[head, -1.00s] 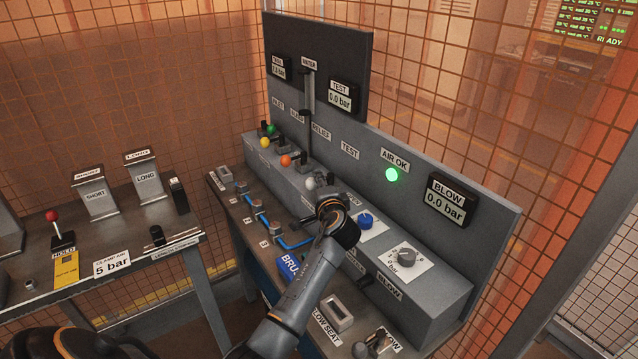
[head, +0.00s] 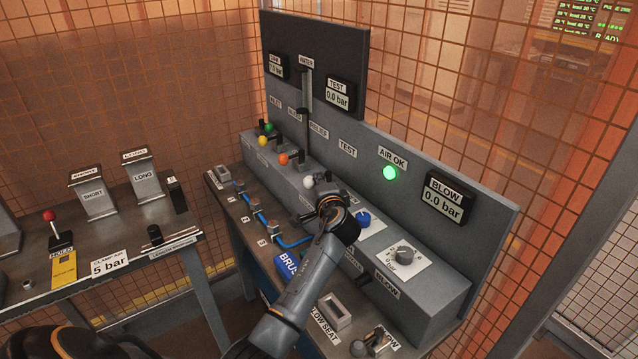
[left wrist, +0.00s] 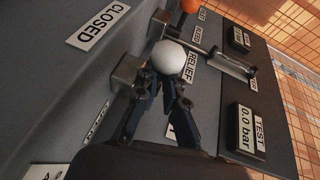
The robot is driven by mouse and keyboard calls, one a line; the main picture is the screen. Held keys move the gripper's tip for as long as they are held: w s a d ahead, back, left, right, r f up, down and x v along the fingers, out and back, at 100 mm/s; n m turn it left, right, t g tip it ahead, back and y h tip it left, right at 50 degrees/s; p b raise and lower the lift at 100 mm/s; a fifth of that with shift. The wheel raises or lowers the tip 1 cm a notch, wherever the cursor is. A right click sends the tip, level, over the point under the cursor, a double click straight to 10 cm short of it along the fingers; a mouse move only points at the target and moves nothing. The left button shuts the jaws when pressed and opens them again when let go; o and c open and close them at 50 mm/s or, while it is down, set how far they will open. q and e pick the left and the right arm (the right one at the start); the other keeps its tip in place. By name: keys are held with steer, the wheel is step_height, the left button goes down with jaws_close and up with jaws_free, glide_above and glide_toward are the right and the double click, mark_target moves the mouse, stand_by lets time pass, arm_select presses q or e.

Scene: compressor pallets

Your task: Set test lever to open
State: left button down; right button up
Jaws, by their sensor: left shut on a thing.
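In the left wrist view, the white knob (left wrist: 168,57) sits at the tips of my left gripper (left wrist: 163,84), with a finger on either side. My left gripper (head: 318,189) is shut on this lever. The lever's stem is mostly hidden behind the knob and fingers. A CLOSED label (left wrist: 98,26) shows near the lever in the left wrist view. The TEST gauge (head: 338,95) reads 0.0 bar. My right gripper is not in view.
Green (head: 268,127), yellow (head: 262,141) and orange (head: 283,159) knobs stand in line beyond the white one. A blue knob (head: 363,219) and a grey dial (head: 404,254) are to the right. The tall panel (head: 430,165) rises behind the console.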

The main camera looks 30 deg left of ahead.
arm_select(q)
steer(key=shift+s+a+f+n+g+y+b, duration=0.15)
steer(key=shift+f+n+g+y+b, duration=0.15)
steer(key=shift+f+n+g+b, duration=0.25)
steer(key=n+g+y+b, duration=0.1)
steer(key=b, duration=0.1)
steer(key=d+n+g+b, duration=0.1)
steer(key=b, duration=0.1)
steer(key=n+g+y+b, duration=0.1)
steer(key=g+b, duration=0.1)
steer(key=shift+d+y, duration=0.25)
steer(key=shift+y, duration=0.05)
steer(key=shift+w+d+r+n+g+y+b, duration=0.1)
steer(key=shift+d+n+g+y+b, duration=0.05)
steer(key=shift+n+g+b, duration=0.4)
steer(key=shift+w+d+n+g+y+b, duration=0.15)
steer(key=shift+n+g+b, duration=0.25)
steer(key=shift+g+b, duration=0.2)
steer(key=c, duration=1.4)
jaws_free()
steer(key=shift+a, duration=0.1)
steer(key=shift+c, duration=0.2)
steer(key=shift+s+r, duration=0.25)
steer(key=shift+s, duration=0.05)
